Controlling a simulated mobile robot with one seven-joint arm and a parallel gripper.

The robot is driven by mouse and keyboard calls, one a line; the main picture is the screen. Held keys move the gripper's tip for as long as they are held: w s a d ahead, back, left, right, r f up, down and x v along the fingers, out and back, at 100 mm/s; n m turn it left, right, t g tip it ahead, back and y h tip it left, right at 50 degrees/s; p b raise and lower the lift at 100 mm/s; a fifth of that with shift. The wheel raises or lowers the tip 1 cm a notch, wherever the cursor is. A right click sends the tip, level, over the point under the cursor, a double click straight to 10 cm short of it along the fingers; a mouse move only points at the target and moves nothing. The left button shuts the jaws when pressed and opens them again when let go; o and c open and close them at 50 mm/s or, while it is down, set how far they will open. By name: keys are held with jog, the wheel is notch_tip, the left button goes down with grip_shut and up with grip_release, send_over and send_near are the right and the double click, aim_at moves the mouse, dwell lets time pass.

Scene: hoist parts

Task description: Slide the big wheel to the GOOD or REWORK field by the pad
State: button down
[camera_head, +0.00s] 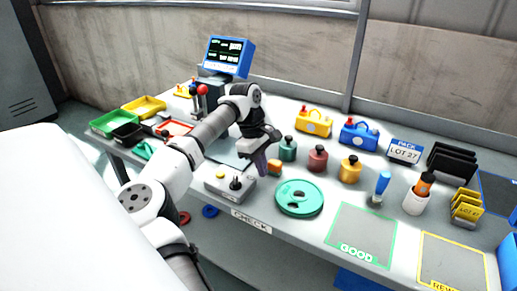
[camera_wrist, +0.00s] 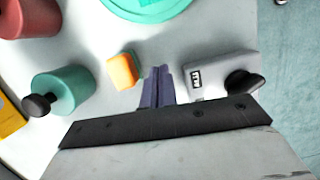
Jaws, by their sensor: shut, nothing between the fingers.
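The big wheel, a flat teal disc (camera_head: 299,199), lies on the table right of my gripper. Its edge also shows at the top of the wrist view (camera_wrist: 150,8). The green-outlined GOOD field (camera_head: 358,238) and the yellow-outlined REWORK field (camera_head: 452,262) lie to its right, both bare. My gripper (camera_head: 262,170) points down, its fingers together and empty; it also shows in the wrist view (camera_wrist: 159,72). It is apart from the wheel, between a grey box (camera_head: 229,186) and an orange block (camera_head: 274,167). I cannot tell for sure which thing is the pad.
Teal, red and yellow weights (camera_head: 317,158) stand behind the wheel. A blue-handled tool (camera_head: 382,184) and a white cup (camera_head: 416,201) stand behind the fields. Yellow card holders (camera_head: 466,206) stand at the right. The tabletop between wheel and GOOD field is clear.

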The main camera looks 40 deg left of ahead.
jog(key=d, duration=0.3)
jog(key=shift+w+d+f+p, duration=0.2)
jog(key=shift+w+p, duration=0.1)
jog(key=shift+p, duration=0.1)
jog(key=shift+w+d+f, duration=0.1)
jog(key=shift+d, duration=0.3)
jog(key=shift+d, duration=0.3)
jog(key=w+d+b, duration=0.2)
jog(key=d+b, duration=0.1)
jog(key=d, duration=0.9)
jog(key=w+d+b, duration=0.2)
jog(key=d+b, duration=0.1)
jog(key=d, duration=1)
jog(key=w+d+b, duration=0.2)
jog(key=d+b, duration=0.2)
jog(key=d, duration=0.8)
jog(key=shift+w+d, duration=0.3)
jog(key=shift+w, duration=0.05)
jog(key=shift+a, duration=0.15)
